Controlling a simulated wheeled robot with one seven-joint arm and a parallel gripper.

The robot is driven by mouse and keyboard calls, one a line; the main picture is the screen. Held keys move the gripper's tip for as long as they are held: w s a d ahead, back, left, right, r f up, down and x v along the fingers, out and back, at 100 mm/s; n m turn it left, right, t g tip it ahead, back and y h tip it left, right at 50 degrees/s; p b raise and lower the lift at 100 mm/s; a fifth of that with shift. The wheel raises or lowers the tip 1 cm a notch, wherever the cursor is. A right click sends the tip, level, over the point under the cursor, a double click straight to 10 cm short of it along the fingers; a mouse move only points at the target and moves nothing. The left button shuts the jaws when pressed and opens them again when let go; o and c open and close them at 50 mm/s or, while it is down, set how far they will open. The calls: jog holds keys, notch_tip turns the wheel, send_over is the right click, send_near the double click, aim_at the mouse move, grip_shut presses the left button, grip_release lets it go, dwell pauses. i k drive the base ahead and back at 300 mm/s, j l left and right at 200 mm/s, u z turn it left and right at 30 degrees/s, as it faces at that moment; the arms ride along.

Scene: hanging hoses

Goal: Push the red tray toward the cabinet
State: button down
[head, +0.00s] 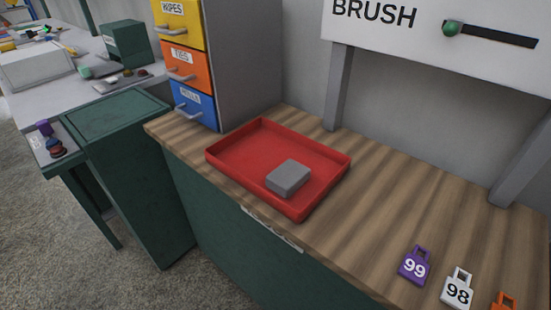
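The red tray (240,144) lies flat on the wooden counter, close to the counter's front edge. A grey block (289,177) rests inside the tray, toward its front right. The cabinet (247,60) is a grey upright unit behind and to the left of the tray. It has a yellow, an orange and a blue drawer, all of which look closed. A narrow strip of counter shows between the tray and the cabinet. My gripper does not show in the head view.
Padlock-shaped tags, purple 99 (415,266), white 98 (458,289) and a cut-off orange one (504,303), lie at the counter's right. A BRUSH panel (430,40) on grey posts stands behind. A green bin (130,180) stands left. The counter (400,200) right of the tray is clear.

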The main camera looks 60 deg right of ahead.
aim_at(247, 156)
jog(key=i+z, duration=0.15)
jog(key=i, duration=0.55)
jog(key=z, duration=1.65)
